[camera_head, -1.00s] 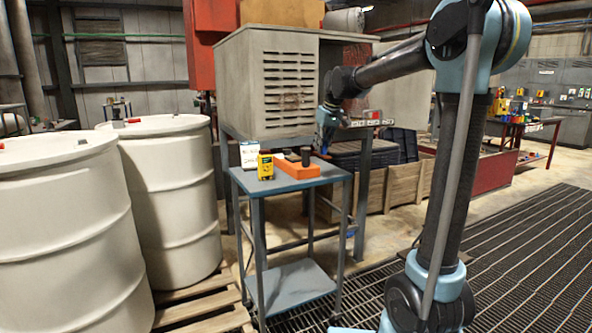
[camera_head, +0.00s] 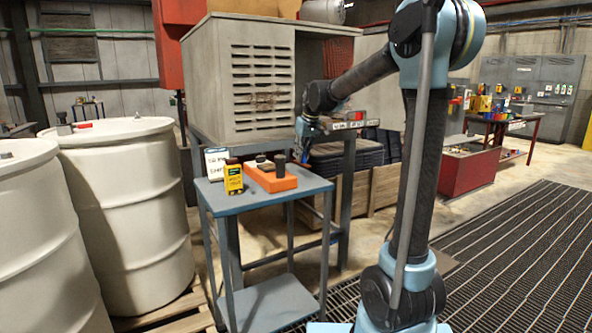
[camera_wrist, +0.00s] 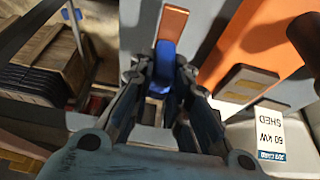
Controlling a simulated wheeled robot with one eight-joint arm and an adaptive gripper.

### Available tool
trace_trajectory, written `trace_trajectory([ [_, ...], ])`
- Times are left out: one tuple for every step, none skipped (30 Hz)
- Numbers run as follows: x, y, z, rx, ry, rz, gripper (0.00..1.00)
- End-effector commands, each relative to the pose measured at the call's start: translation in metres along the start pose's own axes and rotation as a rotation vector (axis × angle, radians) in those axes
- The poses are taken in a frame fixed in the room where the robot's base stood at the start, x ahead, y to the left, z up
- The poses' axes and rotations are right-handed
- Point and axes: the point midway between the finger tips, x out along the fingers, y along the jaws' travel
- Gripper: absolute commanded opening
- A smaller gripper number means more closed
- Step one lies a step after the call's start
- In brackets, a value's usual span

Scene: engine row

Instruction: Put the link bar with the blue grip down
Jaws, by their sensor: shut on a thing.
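The link bar, with a copper-coloured end (camera_wrist: 173,22) and a blue grip (camera_wrist: 165,62), is between my fingers in the wrist view. My gripper (camera_wrist: 160,85) is shut on the blue grip, and the copper end sticks out beyond it. In the head view my gripper (camera_head: 301,152) is at the right end of the blue-grey cart top (camera_head: 235,204), just right of the orange tray (camera_head: 262,182). In the wrist view the copper end shows against the grey cart top (camera_wrist: 205,25), left of the orange tray (camera_wrist: 235,40). I cannot tell whether the bar touches the cart.
The tray holds dark blocks (camera_head: 263,163). A yellow box (camera_head: 233,180) and a white card (camera_head: 216,164) stand left of it. A grey louvred cabinet (camera_head: 262,75) is behind. White drums (camera_head: 125,215) stand at left. Bare cart top shows in front of the tray.

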Motion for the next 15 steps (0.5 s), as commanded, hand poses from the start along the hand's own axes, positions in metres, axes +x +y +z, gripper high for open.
trace_trajectory([
  [0.004,0.000,0.002,0.000,0.000,0.000,0.00],
  [0.006,0.000,0.003,0.000,0.000,0.000,0.00],
  [0.008,0.000,0.003,0.000,0.000,0.000,0.00],
  [0.009,0.000,0.004,0.000,0.000,0.000,0.00],
  [0.011,0.000,0.004,0.000,0.000,0.000,0.00],
  [0.013,0.000,0.005,0.000,0.000,0.000,0.00],
  [0.015,0.000,0.006,0.000,0.000,0.000,0.00],
  [0.018,0.000,0.007,0.000,0.000,0.000,0.00],
  [0.022,0.000,0.009,0.000,0.000,0.000,0.00],
  [0.026,0.000,0.011,0.000,0.000,0.000,0.00],
  [0.030,0.000,0.012,0.000,0.000,0.000,0.00],
  [0.036,0.000,0.014,0.000,0.000,0.000,0.00],
  [0.040,0.000,0.016,0.000,0.000,0.000,0.00],
  [0.043,0.000,0.017,0.000,0.000,0.000,0.00],
  [0.045,0.000,0.019,0.000,0.000,0.000,0.00],
])
